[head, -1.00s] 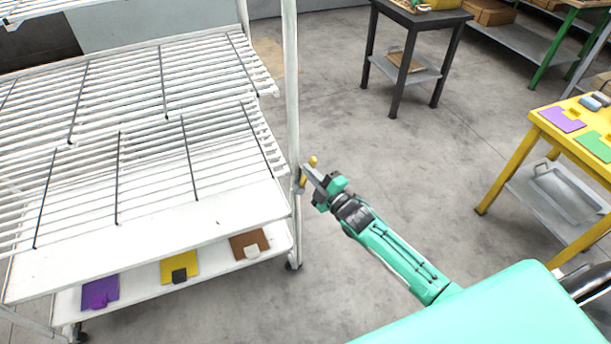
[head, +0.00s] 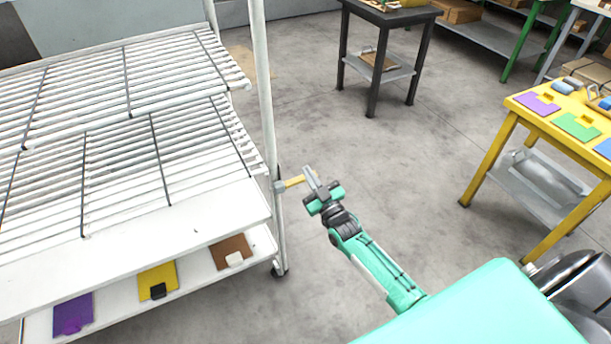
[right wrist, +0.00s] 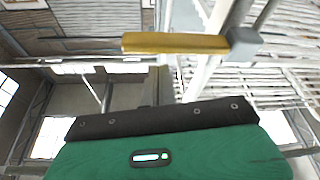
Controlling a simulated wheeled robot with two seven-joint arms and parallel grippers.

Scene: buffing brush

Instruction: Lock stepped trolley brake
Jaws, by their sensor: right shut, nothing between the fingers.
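The white stepped trolley (head: 262,110) fills the left of the head view. A yellow brake lever (head: 294,181) sticks out sideways to the right from a grey mount (head: 279,185) on its near right post. In the right wrist view the lever (right wrist: 175,43) lies about level, with its grey mount (right wrist: 243,42) at its right end. My right gripper (head: 311,177) is shut and empty, with its fingers at the lever's free end; I cannot tell whether they touch it. My left gripper is not in view.
Purple, yellow and brown plates with small blocks lie on the trolley's lower shelf (head: 205,283). A dark caster (head: 280,270) is under the post. A yellow table (head: 520,105) stands at right, a dark table (head: 375,20) at the back. The floor between is clear.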

